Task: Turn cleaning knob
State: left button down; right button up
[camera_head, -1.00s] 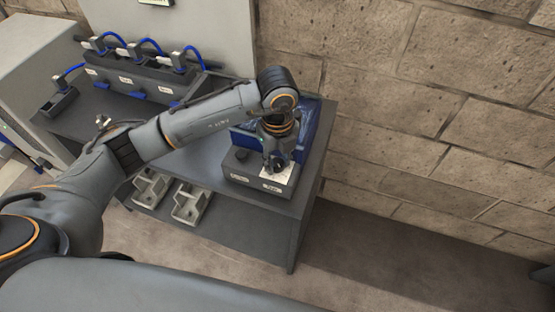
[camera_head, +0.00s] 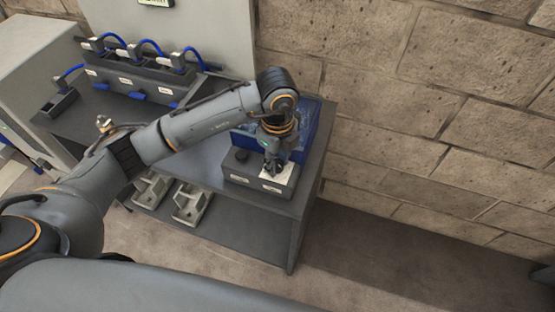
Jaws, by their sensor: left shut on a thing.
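A dark grey control box (camera_head: 256,187) with two small labels on its front sits at the right end of the grey table. A black round knob (camera_head: 241,156) stands on the left of its top. A pale plate (camera_head: 290,174) is on the right of its top. My left gripper (camera_head: 274,169) points down over this plate and is shut on a knob there. The gripper mostly hides that knob, and its labels are too small to read.
A blue tank (camera_head: 311,139) stands right behind the control box. A dark rack (camera_head: 133,78) with blue hoses is at the back left of the table (camera_head: 112,115). Grey trays (camera_head: 190,203) lie on the lower shelf. A stone wall is on the right.

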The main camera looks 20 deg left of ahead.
pick_arm(q)
jog(key=c, duration=1.3)
grip_release()
jog(key=shift+w+a+r, duration=0.1)
jog(key=shift+w+r, duration=0.05)
jog(key=shift+r, duration=0.05)
jog(key=shift+o, duration=0.2)
jog(key=shift+f, duration=0.15)
